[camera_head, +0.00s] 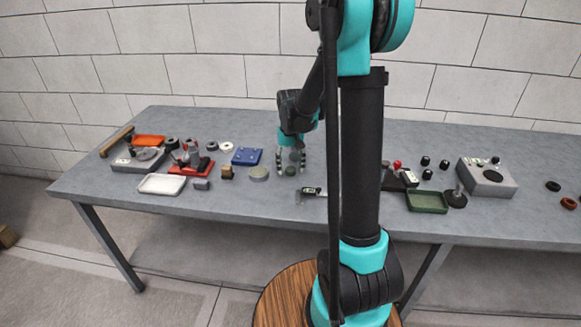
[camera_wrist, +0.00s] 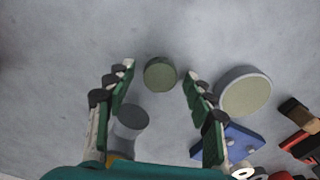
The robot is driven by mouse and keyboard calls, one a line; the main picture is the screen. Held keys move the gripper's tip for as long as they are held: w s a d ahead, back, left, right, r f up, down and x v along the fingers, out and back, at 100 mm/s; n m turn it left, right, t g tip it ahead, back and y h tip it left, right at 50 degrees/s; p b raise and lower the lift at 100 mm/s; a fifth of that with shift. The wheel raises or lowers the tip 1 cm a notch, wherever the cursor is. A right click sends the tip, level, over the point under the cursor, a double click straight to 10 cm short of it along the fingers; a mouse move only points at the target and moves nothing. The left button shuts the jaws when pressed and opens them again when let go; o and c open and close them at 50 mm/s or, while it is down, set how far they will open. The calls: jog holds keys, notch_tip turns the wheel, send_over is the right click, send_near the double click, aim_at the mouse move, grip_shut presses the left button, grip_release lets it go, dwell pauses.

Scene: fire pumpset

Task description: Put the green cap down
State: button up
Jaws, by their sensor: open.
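The small round green cap (camera_wrist: 160,74) shows in the wrist view between my fingertips, with a gap to the finger on each side. In the head view the green cap (camera_head: 291,171) appears to rest on the grey table, low between the fingers. My gripper (camera_head: 289,163) is open and points down over the table. In the wrist view its two green-padded fingers (camera_wrist: 159,79) stand apart on either side of the cap and touch nothing that I can see.
A larger pale-green disc (camera_wrist: 245,92) lies beside the right finger. A green tray (camera_head: 427,201) is to the right.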

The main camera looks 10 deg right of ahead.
aim_at(291, 169)
notch_tip(291, 169, up, 12)
dwell(0.6)
jog(key=shift+r, duration=0.1)
